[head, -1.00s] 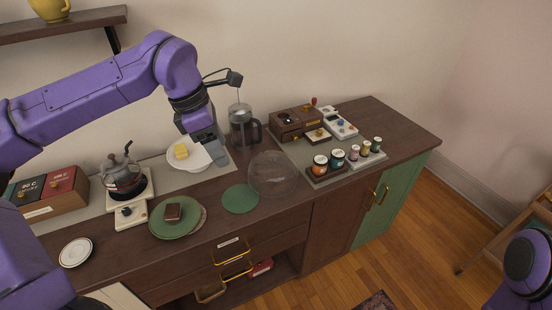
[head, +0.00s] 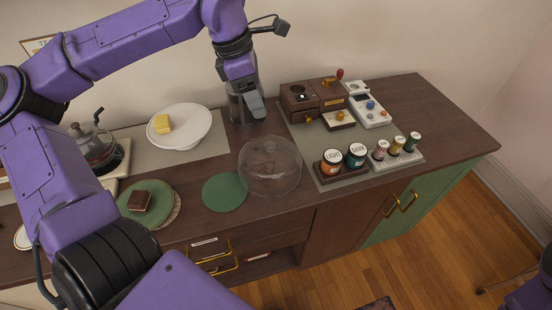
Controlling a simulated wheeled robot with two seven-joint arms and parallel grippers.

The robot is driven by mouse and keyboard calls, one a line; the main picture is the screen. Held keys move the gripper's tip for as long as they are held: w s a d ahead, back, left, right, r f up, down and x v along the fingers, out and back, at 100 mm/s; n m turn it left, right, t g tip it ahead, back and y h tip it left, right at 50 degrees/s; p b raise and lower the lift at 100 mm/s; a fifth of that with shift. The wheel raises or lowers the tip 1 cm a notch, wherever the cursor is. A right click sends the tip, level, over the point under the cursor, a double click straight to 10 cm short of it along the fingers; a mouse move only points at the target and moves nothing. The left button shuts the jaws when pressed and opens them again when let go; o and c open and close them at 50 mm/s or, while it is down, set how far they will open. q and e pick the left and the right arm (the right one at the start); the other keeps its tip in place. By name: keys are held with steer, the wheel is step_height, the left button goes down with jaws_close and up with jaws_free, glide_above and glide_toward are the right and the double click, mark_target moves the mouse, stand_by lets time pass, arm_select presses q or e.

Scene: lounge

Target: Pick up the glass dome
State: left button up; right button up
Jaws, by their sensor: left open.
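The glass dome (head: 270,170) is clear and rounded, with a small knob on top. It stands on the dark wooden counter in the head view, just right of a round green mat (head: 225,192). My right gripper is not in view; only a bit of that arm shows at the bottom right corner.
A white dish with butter (head: 192,133) and a green plate with a brown cake (head: 165,196) stand to the left. A brown grinder box (head: 298,103), a scale (head: 368,108) and jars on trays (head: 332,162) stand right of the dome. The counter's front edge is close.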

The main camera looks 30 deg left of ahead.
mark_target(269, 145)
arm_select(q)
steer(key=x, duration=0.4)
steer(key=s+x, duration=0.1)
steer(key=x, duration=0.4)
steer(key=a+x, duration=0.1)
steer(key=x, duration=0.3)
steer(key=shift+s+f, duration=0.1)
steer(key=shift+f, duration=0.5)
steer(key=shift+b, duration=0.3)
jaws_close()
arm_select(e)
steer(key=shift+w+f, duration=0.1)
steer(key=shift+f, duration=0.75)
